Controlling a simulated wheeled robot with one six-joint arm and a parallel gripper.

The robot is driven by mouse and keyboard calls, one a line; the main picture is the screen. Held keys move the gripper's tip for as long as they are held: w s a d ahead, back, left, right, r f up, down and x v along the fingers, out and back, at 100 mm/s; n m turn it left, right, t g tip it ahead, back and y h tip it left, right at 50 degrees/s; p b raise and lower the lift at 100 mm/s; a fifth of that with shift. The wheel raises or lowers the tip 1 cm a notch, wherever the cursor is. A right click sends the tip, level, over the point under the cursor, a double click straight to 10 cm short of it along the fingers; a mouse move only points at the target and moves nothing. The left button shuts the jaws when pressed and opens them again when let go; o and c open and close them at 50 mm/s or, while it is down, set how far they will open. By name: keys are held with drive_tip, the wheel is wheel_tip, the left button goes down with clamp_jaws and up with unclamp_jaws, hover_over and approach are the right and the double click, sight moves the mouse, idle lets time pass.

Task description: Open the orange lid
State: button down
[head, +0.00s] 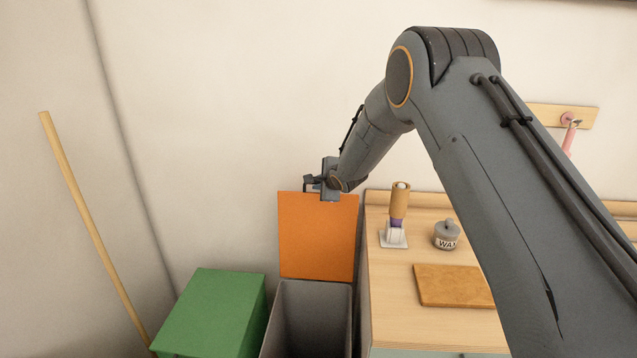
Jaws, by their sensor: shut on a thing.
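The orange lid (318,238) stands upright at the back of a grey bin (312,305). The bin's mouth is uncovered and its dark inside shows. My gripper (308,184) is at the lid's top edge, near its middle, and is shut on the lid. The fingers are small in this view, and the exact grip on the edge is partly hidden by my gripper's body.
A green-lidded bin (212,312) stands to the left, with a wooden pole (95,230) leaning by the wall. To the right, a wooden counter (390,290) bears a brown-topped item (399,200), a grey WAX jar (446,236) and a brown board (453,286).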

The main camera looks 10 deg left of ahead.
drive_tip(key=shift+w+d+f, duration=0.1)
drive_tip(key=shift+d+f, duration=0.1)
drive_tip(key=c, duration=1.8)
unclamp_jaws()
drive_tip(key=shift+w+d, duration=0.15)
drive_tip(key=shift+w, duration=0.1)
drive_tip(key=shift+c, duration=0.2)
drive_tip(key=shift+s+a+r, duration=0.1)
drive_tip(key=shift+a, duration=0.2)
drive_tip(key=shift+s+r, duration=0.1)
drive_tip(key=shift+s, duration=0.05)
drive_tip(key=b+v, duration=0.2)
drive_tip(key=v, duration=0.5)
drive_tip(key=shift+d+r, duration=0.15)
drive_tip(key=shift+d, duration=0.05)
drive_tip(key=shift+s, duration=0.15)
